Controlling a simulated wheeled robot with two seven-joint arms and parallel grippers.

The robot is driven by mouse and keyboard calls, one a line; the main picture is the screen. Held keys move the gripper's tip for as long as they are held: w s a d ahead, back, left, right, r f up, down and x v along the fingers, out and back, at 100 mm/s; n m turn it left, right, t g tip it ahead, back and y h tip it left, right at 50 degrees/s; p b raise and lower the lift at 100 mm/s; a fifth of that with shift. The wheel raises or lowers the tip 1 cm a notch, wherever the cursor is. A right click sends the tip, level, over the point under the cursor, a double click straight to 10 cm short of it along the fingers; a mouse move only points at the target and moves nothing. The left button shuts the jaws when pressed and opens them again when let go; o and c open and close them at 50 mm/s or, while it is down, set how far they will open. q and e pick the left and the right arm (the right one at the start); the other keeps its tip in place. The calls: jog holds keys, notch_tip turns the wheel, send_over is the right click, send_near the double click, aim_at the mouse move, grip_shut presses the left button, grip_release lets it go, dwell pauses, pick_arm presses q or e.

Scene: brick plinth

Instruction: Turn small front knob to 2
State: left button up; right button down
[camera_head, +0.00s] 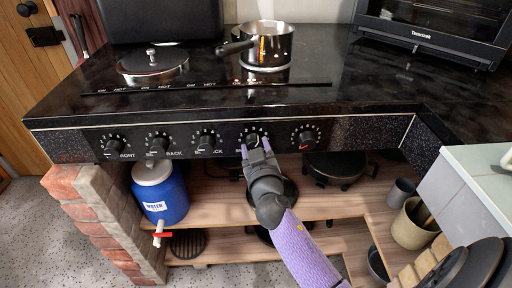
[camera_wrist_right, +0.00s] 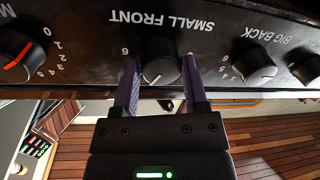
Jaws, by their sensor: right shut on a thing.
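The small front knob (camera_wrist_right: 161,66) is a black dial with a white pointer line, under the label SMALL FRONT, which reads upside down in the right wrist view. A 6 shows beside one finger; most other numbers are hidden. In the head view the knob (camera_head: 253,138) is the fourth from the left, partly covered by my gripper. My right gripper (camera_head: 258,149) reaches up to the panel with its purple fingers on both sides of the knob, shut on it. The exact pointer setting is hard to read. My left gripper is not in view.
Neighbouring knobs sit close by: one to the left (camera_head: 206,142) and a red-marked one (camera_head: 306,137) to the right. A steel saucepan (camera_head: 268,48) and a lidded pan (camera_head: 153,64) stand on the black cooktop. Below, a blue water container (camera_head: 165,203) stands on the wooden shelf.

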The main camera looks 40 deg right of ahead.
jog(key=n+p, duration=0.1)
jog(key=n, duration=0.2)
jog(key=shift+a+r+p, duration=0.1)
jog(key=shift+r+p, duration=0.05)
jog(key=shift+p, duration=0.2)
jog(key=n+g+p, duration=0.1)
jog(key=n, duration=0.2)
jog(key=n+p, duration=0.1)
jog(key=n, duration=0.2)
jog(key=shift+n, duration=0.4)
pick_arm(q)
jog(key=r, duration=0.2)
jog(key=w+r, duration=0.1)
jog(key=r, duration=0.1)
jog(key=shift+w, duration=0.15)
pick_arm(e)
jog(key=shift+a+n+g, duration=0.1)
jog(key=shift+n+g, duration=0.2)
jog(key=shift+n, duration=0.1)
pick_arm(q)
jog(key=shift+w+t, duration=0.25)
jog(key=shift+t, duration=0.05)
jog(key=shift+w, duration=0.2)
